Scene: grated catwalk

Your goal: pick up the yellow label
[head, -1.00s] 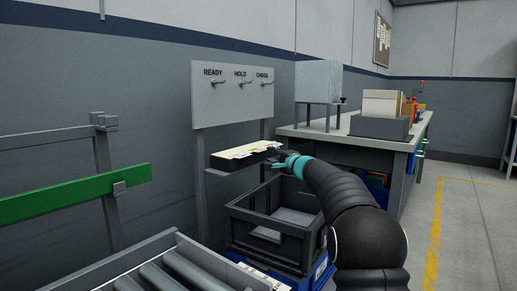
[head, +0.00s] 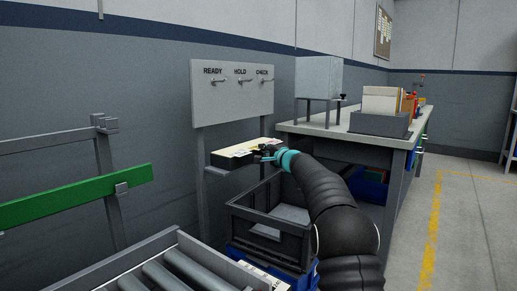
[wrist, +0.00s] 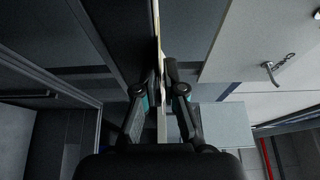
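A dark, narrow tray (head: 232,163) on a wall stand holds pale cream to yellowish labels (head: 240,149). I cannot tell which of them is the yellow label. My gripper (head: 264,152), with its teal parts, is at the tray's right end, at the labels. In the wrist view, my gripper's fingertips (wrist: 160,76) are close together, with a thin pale edge (wrist: 157,24) in line with them. A pale strip (wrist: 162,122) shows between the fingers. Whether the fingers press on a label is not clear.
A board (head: 231,96) with READY, HOLD and CHECK hooks stands above the tray. A dark crate (head: 270,224) is below it. A workbench (head: 370,140) is to the right, and a roller conveyor (head: 160,270) at the front left. Floor is free at far right.

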